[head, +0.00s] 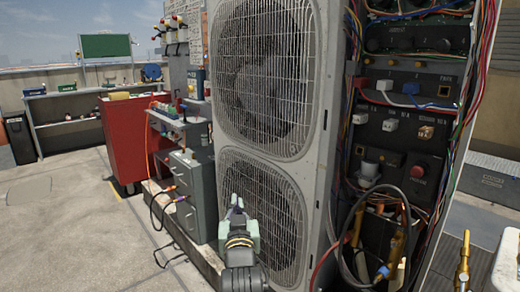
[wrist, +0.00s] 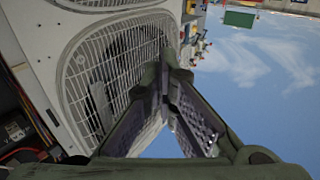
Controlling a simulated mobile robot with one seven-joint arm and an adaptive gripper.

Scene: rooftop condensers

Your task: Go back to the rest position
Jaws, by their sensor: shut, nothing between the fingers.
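My gripper (head: 238,208) shows at the bottom middle of the head view, in front of the lower fan grille (head: 262,200) of a tall condenser unit (head: 316,130). In the wrist view my gripper (wrist: 175,82) has its fingertips together at the top, with nothing between them. The wrist picture is tilted, with the fan grille (wrist: 105,75) to the left of the fingers and sky to the right. I cannot tell the exact gap between the fingers and the grille.
An open electrical panel (head: 410,120) with loose wires and a hanging dark hose stands right of the condenser. A grey box (head: 190,190) and a red cabinet (head: 125,138) stand to the left. A brass torch-like tool (head: 463,262) is at lower right. The left floor (head: 70,230) is mostly clear.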

